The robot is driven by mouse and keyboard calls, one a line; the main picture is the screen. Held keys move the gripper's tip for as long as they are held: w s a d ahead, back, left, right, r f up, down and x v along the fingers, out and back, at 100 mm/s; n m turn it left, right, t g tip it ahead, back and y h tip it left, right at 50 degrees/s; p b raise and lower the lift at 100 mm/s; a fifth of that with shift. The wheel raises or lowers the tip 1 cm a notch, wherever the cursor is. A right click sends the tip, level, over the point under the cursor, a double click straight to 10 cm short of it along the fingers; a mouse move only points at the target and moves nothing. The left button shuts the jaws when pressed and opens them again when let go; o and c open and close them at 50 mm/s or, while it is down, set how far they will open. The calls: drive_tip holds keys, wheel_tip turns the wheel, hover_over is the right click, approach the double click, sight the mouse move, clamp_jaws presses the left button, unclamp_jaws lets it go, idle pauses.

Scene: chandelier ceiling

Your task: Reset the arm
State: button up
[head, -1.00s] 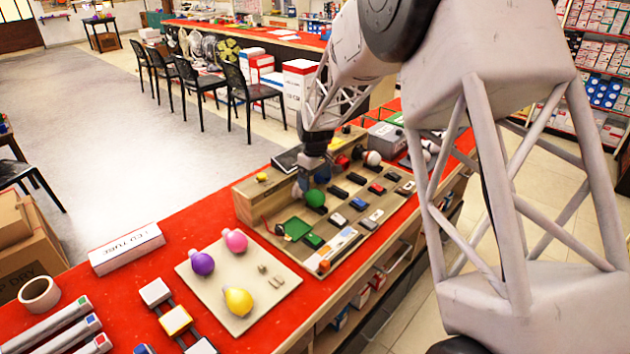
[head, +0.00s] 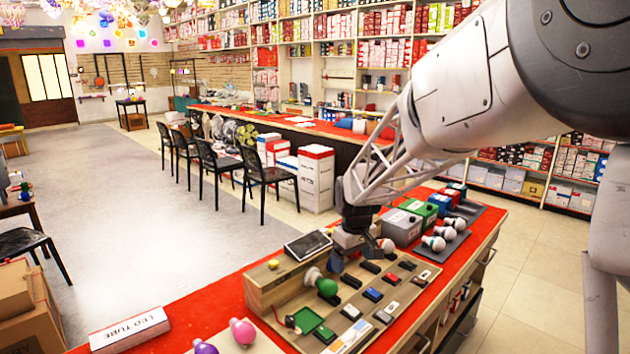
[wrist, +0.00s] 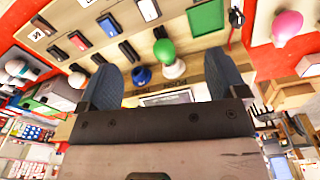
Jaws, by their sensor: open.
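My gripper (head: 343,258) is open and empty, above the back part of the wooden display board (head: 258,292). In the wrist view its two dark fingers (wrist: 163,82) are spread wide.
Several switches (head: 372,294) and a green panel (head: 308,319) cover the board. Boxes with bulbs (head: 401,228) stand at the right. A pink bulb (head: 243,331) and a labelled white box (head: 129,328) lie at the front left. Black chairs (head: 268,180) stand on open floor behind.

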drive_tip(key=s+d+r+m+t, duration=0.1)
drive_tip(key=s+d+r+m, duration=0.2)
drive_tip(key=s, duration=0.7)
drive_tip(key=s+d+r, duration=0.3)
drive_tip(key=s+r, duration=0.2)
drive_tip(key=s, duration=0.4)
drive_tip(key=s+d+m, duration=0.1)
drive_tip(key=s, duration=0.8)
drive_tip(key=s+d+f+m, duration=0.1)
drive_tip(key=s+m, duration=0.1)
drive_tip(key=s, duration=0.7)
drive_tip(key=shift+s+d+m+t, duration=0.3)
drive_tip(key=shift+s+d+t, duration=0.1)
drive_tip(key=shift+f, duration=0.1)
